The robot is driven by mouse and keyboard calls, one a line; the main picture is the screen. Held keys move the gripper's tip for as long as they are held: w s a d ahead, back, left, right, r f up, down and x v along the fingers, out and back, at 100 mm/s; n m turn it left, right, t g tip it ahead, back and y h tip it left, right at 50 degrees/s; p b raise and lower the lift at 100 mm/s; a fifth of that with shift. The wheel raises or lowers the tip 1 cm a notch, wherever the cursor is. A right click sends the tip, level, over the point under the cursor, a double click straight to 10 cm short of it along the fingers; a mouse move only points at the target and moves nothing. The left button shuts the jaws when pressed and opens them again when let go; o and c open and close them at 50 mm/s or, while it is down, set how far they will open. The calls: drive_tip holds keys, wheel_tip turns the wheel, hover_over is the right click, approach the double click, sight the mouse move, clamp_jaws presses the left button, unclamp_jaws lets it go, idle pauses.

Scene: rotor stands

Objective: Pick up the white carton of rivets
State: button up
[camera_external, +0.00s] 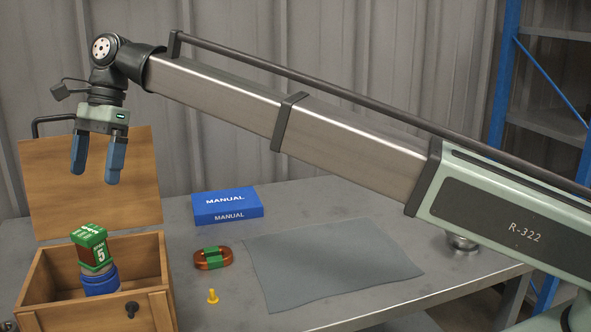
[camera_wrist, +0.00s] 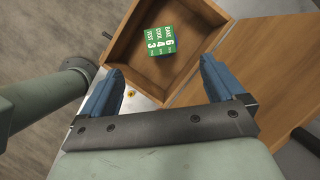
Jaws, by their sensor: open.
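I see no white carton of rivets in either view. My gripper (camera_external: 96,177) is open and empty, fingers pointing down, high above an open wooden box (camera_external: 95,313) at the left of the table. In the wrist view the fingers (camera_wrist: 161,68) are apart with nothing between them. Inside the wooden box (camera_wrist: 128,45) is a green block with white lettering and numbers (camera_external: 90,252); it also shows in the wrist view (camera_wrist: 162,40). The block appears to rest on a round blue object (camera_external: 100,282). Part of the box's floor is hidden in the external view.
The box's lid (camera_external: 140,205) stands open behind it. On the grey table lie a blue manual box (camera_external: 225,205), a copper-coloured coil with green wraps (camera_external: 200,259), a small yellow pin (camera_external: 212,297) and a grey cloth (camera_external: 330,265). A blue-framed shelf (camera_external: 507,70) stands at the right.

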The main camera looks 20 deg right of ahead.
wheel_tip(320, 180, up, 8)
drive_tip(key=w+d+m+t, duration=0.1)
drive_tip(key=w+d+m, duration=0.2)
drive_tip(key=w+d, duration=1.45)
drive_tip(key=w+d+m+t, duration=0.2)
drive_tip(key=w+d, duration=1.3)
drive_tip(key=d, duration=0.6)
drive_tip(key=w+d+m+h, duration=0.15)
drive_tip(key=w+d, duration=0.25)
drive_tip(key=d, duration=1)
drive_tip(key=w+d+m+h, duration=0.15)
drive_tip(key=w+d, duration=0.25)
drive_tip(key=d, duration=1.1)
drive_tip(key=s+d+m, duration=0.2)
drive_tip(key=d+m, duration=0.1)
drive_tip(key=d, duration=2.2)
drive_tip(key=f, duration=2.1)
drive_tip(key=d+f, duration=0.1)
drive_tip(key=f, duration=1)
drive_tip(key=shift+w, duration=0.1)
drive_tip(key=shift+a+f, duration=0.2)
drive_tip(key=shift+f, duration=1.15)
drive_tip(key=shift+a+f, duration=0.2)
drive_tip(key=shift+f, duration=1.1)
